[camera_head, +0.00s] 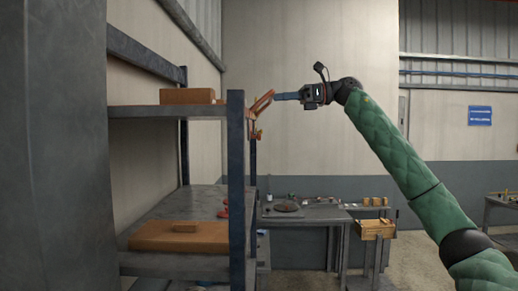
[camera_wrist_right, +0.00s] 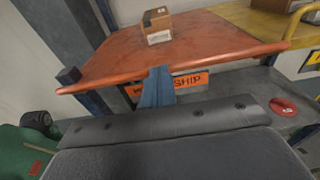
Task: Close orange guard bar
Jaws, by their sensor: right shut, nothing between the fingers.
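The orange guard bar (camera_head: 262,103) shows in the head view as a short, tilted orange piece at the rack's right upright, level with the upper shelf. My right gripper (camera_head: 276,97) reaches in from the right with its blue fingers shut and empty. Its tips are at or very near the bar; contact is unclear. In the right wrist view, the shut blue fingers (camera_wrist_right: 158,85) overlap the near edge of a broad orange surface (camera_wrist_right: 110,62) with a rounded rim. I cannot tell whether that rim is the guard bar. My left gripper is not in view.
The rack upright (camera_head: 236,180) stands left of the gripper. A brown box (camera_head: 187,96) lies on the upper shelf and an orange-brown slab (camera_head: 180,238) on the lower one. A small carton (camera_wrist_right: 157,24) sits on the orange surface. A workbench (camera_head: 310,213) stands behind.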

